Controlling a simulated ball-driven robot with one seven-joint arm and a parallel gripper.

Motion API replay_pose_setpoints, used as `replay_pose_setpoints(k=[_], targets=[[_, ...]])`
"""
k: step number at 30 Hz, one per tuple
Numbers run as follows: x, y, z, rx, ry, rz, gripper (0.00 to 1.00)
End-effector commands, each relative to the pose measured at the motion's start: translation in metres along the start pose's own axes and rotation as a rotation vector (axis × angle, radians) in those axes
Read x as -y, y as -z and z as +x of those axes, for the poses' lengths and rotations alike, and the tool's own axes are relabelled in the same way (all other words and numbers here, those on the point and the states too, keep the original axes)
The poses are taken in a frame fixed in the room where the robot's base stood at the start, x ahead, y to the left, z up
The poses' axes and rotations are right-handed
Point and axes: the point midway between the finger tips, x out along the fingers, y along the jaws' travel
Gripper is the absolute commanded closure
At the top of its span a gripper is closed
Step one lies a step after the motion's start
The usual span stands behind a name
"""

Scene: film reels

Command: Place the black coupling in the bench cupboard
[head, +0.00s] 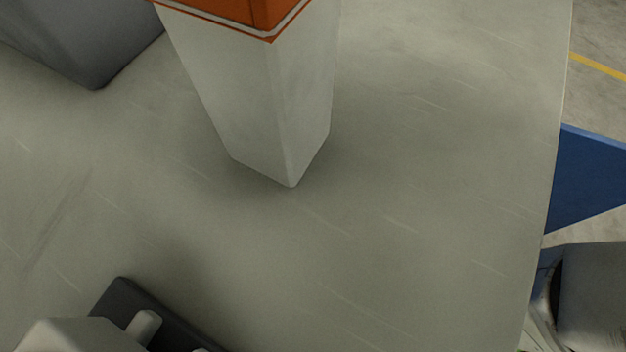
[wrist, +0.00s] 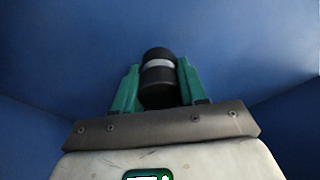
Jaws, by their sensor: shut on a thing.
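In the wrist view my gripper (wrist: 158,85) has two green fingers shut on the black coupling (wrist: 158,96). The coupling is a short black cylinder with a pale grey band around its middle. It sits between the fingers, and its far end sticks out a little past them. Blue surfaces (wrist: 235,45) surround the gripper on several sides, like the inside of the bench cupboard. How close the coupling is to them, I cannot tell. In the head view the gripper and coupling are hidden. A blue panel (head: 590,180) shows there beyond the bench's right edge.
The grey bench top (head: 430,230) fills most of the head view. A white and orange box (head: 255,90) stands on it, with a grey block (head: 85,40) at the upper left. A dark-based object (head: 125,297) is at the lower left. The bench's right side is clear.

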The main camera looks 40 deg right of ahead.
Motion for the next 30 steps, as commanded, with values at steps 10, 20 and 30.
replay_pose_setpoints(k=[10, 20, 30], targets=[[-0.005, -0.002, 0.037, 0.000, -0.001, 0.000, 0.92], [-0.005, -0.003, 0.040, 0.000, -0.001, 0.000, 0.92], [-0.004, -0.003, 0.039, 0.000, 0.000, 0.000, 0.33]])
